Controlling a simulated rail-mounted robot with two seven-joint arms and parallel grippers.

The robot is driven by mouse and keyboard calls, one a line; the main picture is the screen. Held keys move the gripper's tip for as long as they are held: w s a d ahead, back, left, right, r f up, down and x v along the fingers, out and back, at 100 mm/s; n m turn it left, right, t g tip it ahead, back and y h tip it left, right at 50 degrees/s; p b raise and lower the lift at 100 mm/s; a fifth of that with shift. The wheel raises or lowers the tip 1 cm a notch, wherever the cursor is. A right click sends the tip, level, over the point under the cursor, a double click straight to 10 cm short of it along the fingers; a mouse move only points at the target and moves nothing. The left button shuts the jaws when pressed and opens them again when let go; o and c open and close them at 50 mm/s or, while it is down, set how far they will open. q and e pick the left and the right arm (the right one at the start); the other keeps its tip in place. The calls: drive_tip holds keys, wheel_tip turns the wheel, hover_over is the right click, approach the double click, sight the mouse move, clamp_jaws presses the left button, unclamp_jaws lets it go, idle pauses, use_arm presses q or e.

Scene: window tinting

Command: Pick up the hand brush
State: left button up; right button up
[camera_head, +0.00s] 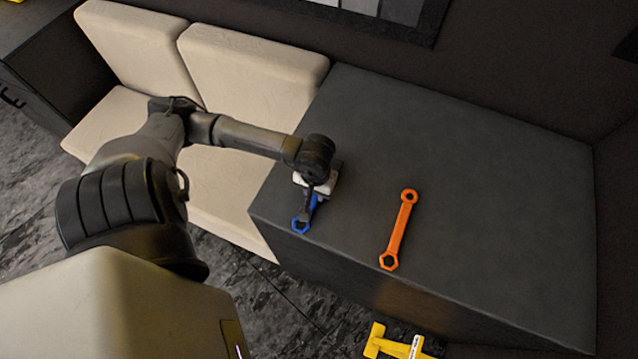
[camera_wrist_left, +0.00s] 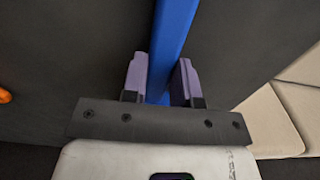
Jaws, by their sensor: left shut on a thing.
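No hand brush can be made out in either view. A blue wrench-like tool (camera_head: 295,225) lies at the front left edge of the dark box top, its ring end showing below my left gripper (camera_head: 309,203). In the left wrist view the tool is a blue bar (camera_wrist_left: 172,38) running between the two purple fingers of my left gripper (camera_wrist_left: 161,80). The gripper is shut on this bar. The rest of the tool is hidden under the gripper and wrist. My right gripper is not in view.
An orange wrench (camera_head: 399,230) lies on the dark box top (camera_head: 480,190) to the right, with clear surface around it. A cream cushioned seat (camera_head: 250,75) stands at the left. A yellow object (camera_head: 395,345) is low at the bottom edge.

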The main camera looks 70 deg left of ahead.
use_arm(q)
drive_tip(key=shift+r, duration=0.1)
wheel_tip(320, 180, up, 4)
drive_tip(key=shift+r, duration=0.1)
drive_tip(key=w+d+r, duration=0.1)
drive_tip(key=d+r, duration=0.2)
drive_tip(key=d, duration=0.2)
drive_tip(key=w+d+r+p, duration=0.1)
drive_tip(key=d+r, duration=0.2)
drive_tip(key=d, duration=0.3)
drive_tip(key=shift+w+d+r, duration=0.2)
drive_tip(key=shift+w+r, duration=0.1)
drive_tip(key=shift+w, duration=0.1)
idle(0.5)
